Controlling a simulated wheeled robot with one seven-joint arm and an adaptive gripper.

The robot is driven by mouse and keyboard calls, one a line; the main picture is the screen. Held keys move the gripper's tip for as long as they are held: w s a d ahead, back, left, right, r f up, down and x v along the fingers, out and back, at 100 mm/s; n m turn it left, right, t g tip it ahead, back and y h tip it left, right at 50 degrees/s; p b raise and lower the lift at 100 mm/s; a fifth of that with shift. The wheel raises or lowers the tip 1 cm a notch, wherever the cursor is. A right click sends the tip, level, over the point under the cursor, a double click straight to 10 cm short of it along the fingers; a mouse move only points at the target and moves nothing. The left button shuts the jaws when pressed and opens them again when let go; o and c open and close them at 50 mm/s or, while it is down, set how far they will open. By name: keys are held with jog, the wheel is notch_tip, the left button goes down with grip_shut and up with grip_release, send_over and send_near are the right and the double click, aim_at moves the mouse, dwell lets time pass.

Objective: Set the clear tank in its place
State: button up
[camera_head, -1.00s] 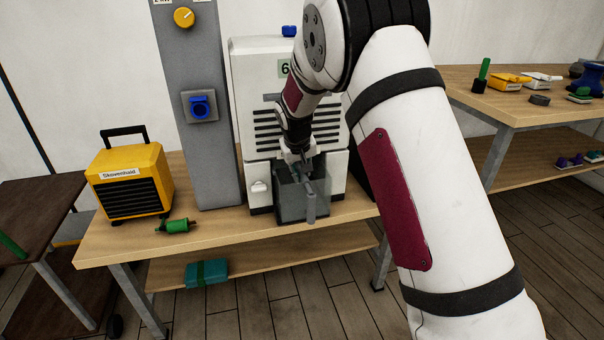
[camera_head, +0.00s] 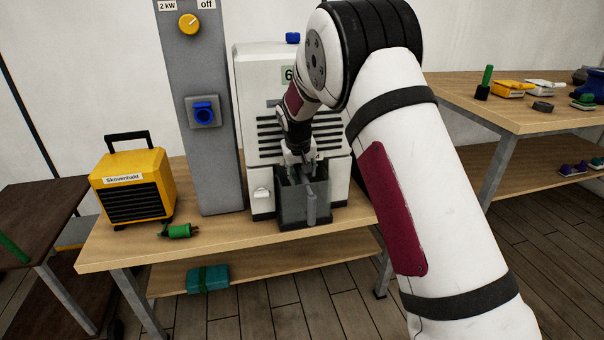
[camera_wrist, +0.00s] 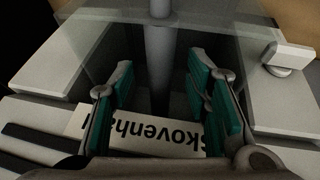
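The clear tank (camera_head: 292,211) is a smoky see-through box with a grey upright bar handle (camera_head: 311,206) on its front. It sits upright in the lower front opening of the white machine (camera_head: 262,90) marked 6, between two white lower panels. Whether it is fully in is hard to tell. My gripper (camera_head: 301,172) is just above the tank, pointing down. In the wrist view my gripper (camera_wrist: 165,92) has its teal-padded fingers apart; the grey bar (camera_wrist: 159,62) shows between and beyond them, with no visible contact. A label reading "Skovenha" is partly hidden by a finger.
A grey column (camera_head: 211,140) with a blue socket stands left of the machine. A yellow heater (camera_head: 132,184) and a green plug (camera_head: 180,231) are farther left on the wooden bench (camera_head: 130,246). Another table (camera_head: 515,116) with small items is at right.

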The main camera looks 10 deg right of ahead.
jog(key=v, duration=1.2)
jog(key=s+d+r+g, duration=0.1)
jog(key=s+r, duration=0.3)
jog(key=s, duration=0.3)
jog(key=s+d+r, duration=0.1)
jog(key=s+r, duration=0.2)
jog(key=s, duration=0.4)
jog(key=s+f+g+y, duration=0.2)
jog(key=s+f+g, duration=0.1)
jog(key=s, duration=3.5)
notch_tip(320, 180, up, 23)
jog(key=t+p, duration=0.3)
jog(key=p, duration=1.7)
jog(key=shift+t+p, duration=0.3)
jog(key=shift+t, duration=0.1)
jog(key=shift+f, duration=0.15)
